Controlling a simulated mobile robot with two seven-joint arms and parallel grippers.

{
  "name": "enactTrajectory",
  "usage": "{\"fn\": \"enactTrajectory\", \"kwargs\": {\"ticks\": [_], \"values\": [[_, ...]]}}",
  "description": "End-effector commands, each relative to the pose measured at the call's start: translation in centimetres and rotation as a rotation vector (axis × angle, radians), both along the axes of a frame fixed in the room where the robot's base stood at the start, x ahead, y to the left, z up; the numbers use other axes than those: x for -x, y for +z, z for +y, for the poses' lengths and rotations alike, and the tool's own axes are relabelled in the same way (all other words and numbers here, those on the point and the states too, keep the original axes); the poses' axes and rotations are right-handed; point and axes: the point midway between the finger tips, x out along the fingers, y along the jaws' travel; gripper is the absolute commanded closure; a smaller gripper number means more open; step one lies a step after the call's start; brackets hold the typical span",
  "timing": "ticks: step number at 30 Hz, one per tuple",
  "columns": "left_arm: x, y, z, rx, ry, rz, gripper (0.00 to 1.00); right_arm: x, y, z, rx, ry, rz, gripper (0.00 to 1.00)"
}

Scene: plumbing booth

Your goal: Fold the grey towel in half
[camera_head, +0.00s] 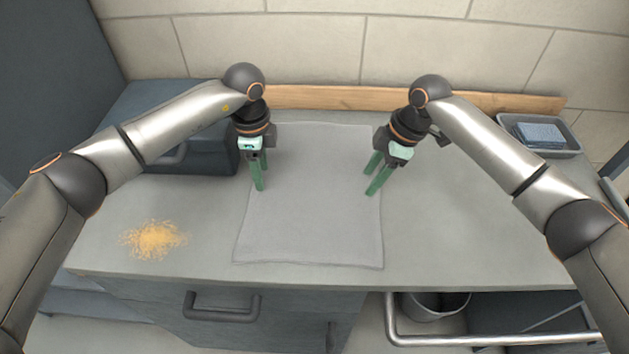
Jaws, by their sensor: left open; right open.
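The grey towel (310,228) lies flat and spread out on the grey worktop, its near edge close to the worktop's front edge. My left gripper (261,186) is open and points down over the towel's left side. My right gripper (372,180) is open, with its green fingers apart, over the towel's right side. Both grippers look empty. I cannot tell whether the fingertips touch the cloth. The arms do not hide the towel's middle.
A dark toolbox (190,150) stands at the back left, close to my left gripper. A tangle of yellow fibres (155,239) lies at the front left. A grey tray (568,148) holding a blue sponge (538,134) sits at the back right. The worktop (470,225) is clear right of the towel.

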Motion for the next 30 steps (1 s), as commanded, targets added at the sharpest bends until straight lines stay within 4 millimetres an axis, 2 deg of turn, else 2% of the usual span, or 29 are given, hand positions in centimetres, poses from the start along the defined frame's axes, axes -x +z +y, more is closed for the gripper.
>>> {"fn": "enactTrajectory", "kwargs": {"ticks": [20,30], "values": [[0.04,-0.44,-0.03,0.001,-0.001,0.001,0.43,0.03,-0.67,0.04,0.000,0.000,0.001,0.43],[0.06,-0.48,-0.03,0.000,-0.001,0.002,0.62,0.05,-0.71,0.00,0.001,0.001,0.002,0.61]]}}
